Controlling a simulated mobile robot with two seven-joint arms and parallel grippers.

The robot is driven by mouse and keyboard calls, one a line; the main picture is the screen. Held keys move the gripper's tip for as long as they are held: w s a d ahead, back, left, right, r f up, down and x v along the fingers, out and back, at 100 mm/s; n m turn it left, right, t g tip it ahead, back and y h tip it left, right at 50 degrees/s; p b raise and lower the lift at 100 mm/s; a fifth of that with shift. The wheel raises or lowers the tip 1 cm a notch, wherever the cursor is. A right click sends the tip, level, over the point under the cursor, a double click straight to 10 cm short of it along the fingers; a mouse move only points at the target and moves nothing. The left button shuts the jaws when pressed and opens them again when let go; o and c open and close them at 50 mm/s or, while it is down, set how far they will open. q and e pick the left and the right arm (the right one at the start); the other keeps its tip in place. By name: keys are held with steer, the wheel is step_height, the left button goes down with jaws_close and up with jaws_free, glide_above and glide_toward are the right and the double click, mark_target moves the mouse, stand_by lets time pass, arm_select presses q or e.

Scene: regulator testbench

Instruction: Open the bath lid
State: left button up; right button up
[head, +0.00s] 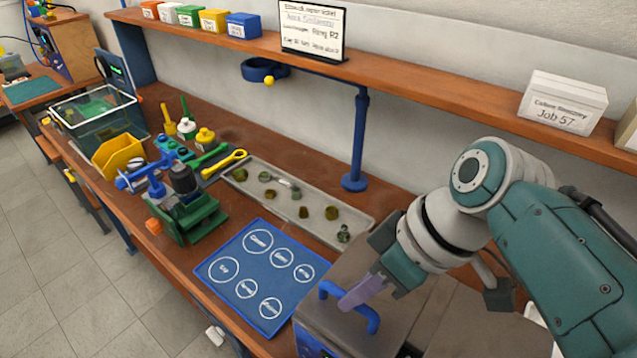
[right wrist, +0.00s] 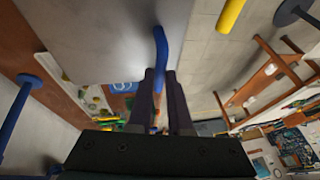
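The bath is at the bottom of the head view, with a flat grey lid (head: 345,330) and a blue bar handle (head: 372,322). I cannot tell whether the lid is fully down. My right gripper (head: 352,296) comes in from the right and is at the handle, its purple-grey fingers covering the handle's middle. In the right wrist view the handle (right wrist: 160,45) runs between the two fingers (right wrist: 161,80), which sit close on either side of it. The grey lid (right wrist: 100,35) fills the upper left there. My left gripper is not in view.
A blue mat (head: 235,270) with white circles lies left of the bath. Behind it is a grey tray (head: 330,235) with small parts. A blue post (head: 358,140) and a shelf (head: 430,85) stand behind. A green fixture (head: 190,222) stands further left.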

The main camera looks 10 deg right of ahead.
jaws_close()
stand_by(0.6)
steer(key=shift+r, duration=0.1)
stand_by(0.4)
